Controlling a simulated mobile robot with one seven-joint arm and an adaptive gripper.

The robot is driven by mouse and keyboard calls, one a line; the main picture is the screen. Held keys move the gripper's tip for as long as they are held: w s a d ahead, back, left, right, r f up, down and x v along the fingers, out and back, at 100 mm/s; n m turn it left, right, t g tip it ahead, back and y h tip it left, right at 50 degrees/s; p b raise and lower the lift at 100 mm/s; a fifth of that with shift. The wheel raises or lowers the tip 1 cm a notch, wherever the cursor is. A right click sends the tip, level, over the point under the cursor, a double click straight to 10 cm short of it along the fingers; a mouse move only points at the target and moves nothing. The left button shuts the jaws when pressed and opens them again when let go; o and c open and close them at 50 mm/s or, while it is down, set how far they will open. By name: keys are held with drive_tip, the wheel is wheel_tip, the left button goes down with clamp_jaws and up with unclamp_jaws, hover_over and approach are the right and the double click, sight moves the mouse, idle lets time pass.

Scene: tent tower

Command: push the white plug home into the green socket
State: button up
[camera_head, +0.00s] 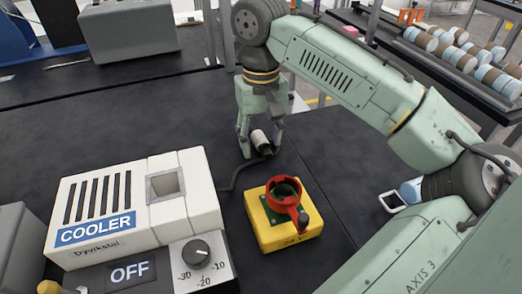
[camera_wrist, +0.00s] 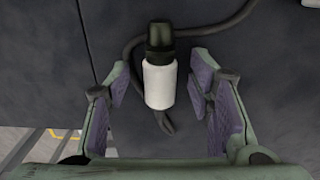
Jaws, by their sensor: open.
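The plug has a white body and a dark cap; in the wrist view the plug (camera_wrist: 160,84) lies between my open fingers with a gap on each side. In the head view the plug (camera_head: 258,138) lies tilted on the dark table between the fingertips of my gripper (camera_head: 262,147). A dark cable runs by it. The green socket (camera_head: 284,190) is inside a red ring on top of a yellow box (camera_head: 272,235), nearer the camera than the plug. The socket is not in the wrist view.
A white cooler (camera_head: 130,205) with a square opening stands left of the yellow box, with a dial and an OFF display in front. A white device (camera_head: 392,202) lies on the right, partly beside my arm. Jars (camera_head: 460,60) fill a rack at the back right. The table's left middle is clear.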

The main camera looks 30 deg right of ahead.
clamp_jaws()
idle(0.6)
